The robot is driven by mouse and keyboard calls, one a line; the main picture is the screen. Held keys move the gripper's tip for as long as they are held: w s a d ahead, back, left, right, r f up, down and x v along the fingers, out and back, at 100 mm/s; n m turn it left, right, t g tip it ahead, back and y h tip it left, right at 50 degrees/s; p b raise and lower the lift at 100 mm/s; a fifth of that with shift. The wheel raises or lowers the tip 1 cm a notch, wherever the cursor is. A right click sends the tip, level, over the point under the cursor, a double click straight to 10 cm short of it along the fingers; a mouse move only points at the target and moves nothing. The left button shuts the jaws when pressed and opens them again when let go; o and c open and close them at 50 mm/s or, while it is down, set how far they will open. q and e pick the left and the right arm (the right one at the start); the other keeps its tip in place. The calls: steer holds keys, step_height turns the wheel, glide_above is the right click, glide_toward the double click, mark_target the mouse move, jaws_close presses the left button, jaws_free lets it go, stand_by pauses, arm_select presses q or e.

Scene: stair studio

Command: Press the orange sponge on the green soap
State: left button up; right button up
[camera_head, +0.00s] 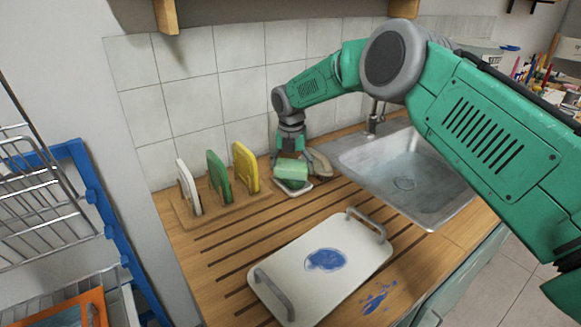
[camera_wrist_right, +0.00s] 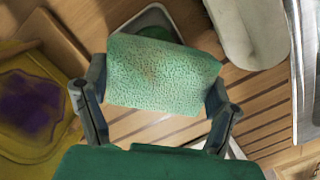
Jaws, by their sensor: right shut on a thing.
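My right gripper (camera_head: 291,157) is shut on a light green sponge (camera_head: 291,171), just in front of the tiled wall. In the right wrist view the sponge (camera_wrist_right: 160,75) sits between the two fingers, with a small brownish mark on its face. The sponge is green; I see no orange sponge. A small pale dish (camera_head: 297,189) lies under the sponge. In the right wrist view a darker green piece, likely the soap (camera_wrist_right: 158,33), shows in the dish beyond the sponge's edge, mostly hidden. I cannot tell whether sponge and soap touch. My left gripper is not in view.
A rack (camera_head: 197,214) holds white, green and yellow boards left of the gripper. A beige oblong thing (camera_head: 320,164) lies close on the right, before the sink (camera_head: 420,180). A white tray (camera_head: 290,255) with a blue stain lies in front. Grooved counter separates them.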

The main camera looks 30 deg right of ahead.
mark_target(292, 164)
steer(key=shift+a, duration=0.15)
steer(key=shift+r, duration=0.3)
step_height(292, 164, up, 3)
steer(key=p, duration=0.3)
steer(key=shift+r, duration=0.15)
steer(key=shift+r+p, duration=1.4)
steer(key=shift+r, duration=0.2)
steer(key=shift+f, duration=0.1)
